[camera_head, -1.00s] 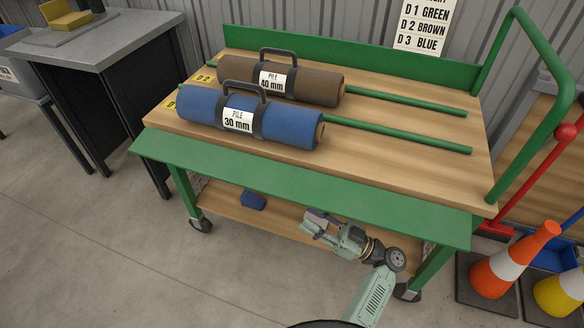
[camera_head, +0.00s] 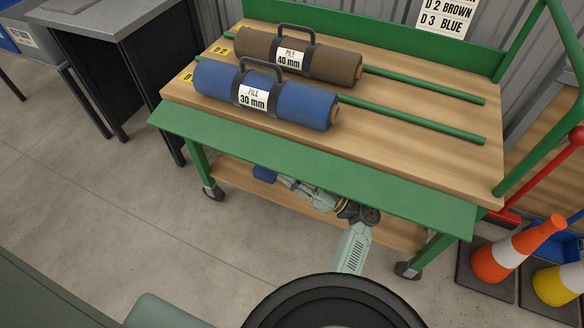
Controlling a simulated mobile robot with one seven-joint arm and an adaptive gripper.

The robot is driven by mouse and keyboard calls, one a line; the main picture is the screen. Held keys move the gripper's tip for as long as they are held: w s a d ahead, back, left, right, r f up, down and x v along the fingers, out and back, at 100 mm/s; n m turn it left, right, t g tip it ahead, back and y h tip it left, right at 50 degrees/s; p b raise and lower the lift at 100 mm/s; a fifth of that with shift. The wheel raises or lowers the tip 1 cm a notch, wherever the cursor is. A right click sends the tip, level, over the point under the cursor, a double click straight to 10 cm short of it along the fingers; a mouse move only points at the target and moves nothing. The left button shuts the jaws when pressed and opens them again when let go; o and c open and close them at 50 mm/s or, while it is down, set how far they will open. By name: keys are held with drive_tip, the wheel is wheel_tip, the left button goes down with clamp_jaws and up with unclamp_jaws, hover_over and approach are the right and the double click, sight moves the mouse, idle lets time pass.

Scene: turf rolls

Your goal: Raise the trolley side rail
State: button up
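The trolley side rail (camera_head: 300,165) is a long green flap along the front of the wooden-topped trolley (camera_head: 420,133). It is folded down and slopes outward below the top's front edge. My arm's pale green wrist links (camera_head: 352,245) reach in under the rail, above the lower shelf. A blue turf roll (camera_head: 262,97) marked 30 mm and a brown roll (camera_head: 335,62) marked 40 mm lie on the top.
Orange (camera_head: 515,250) and yellow (camera_head: 558,282) cones stand at the right. A grey-topped bench (camera_head: 90,15) is at the left. The floor in front at left is clear.

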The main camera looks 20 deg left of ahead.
drive_tip(key=shift+c, duration=0.5)
clamp_jaws()
idle(0.4)
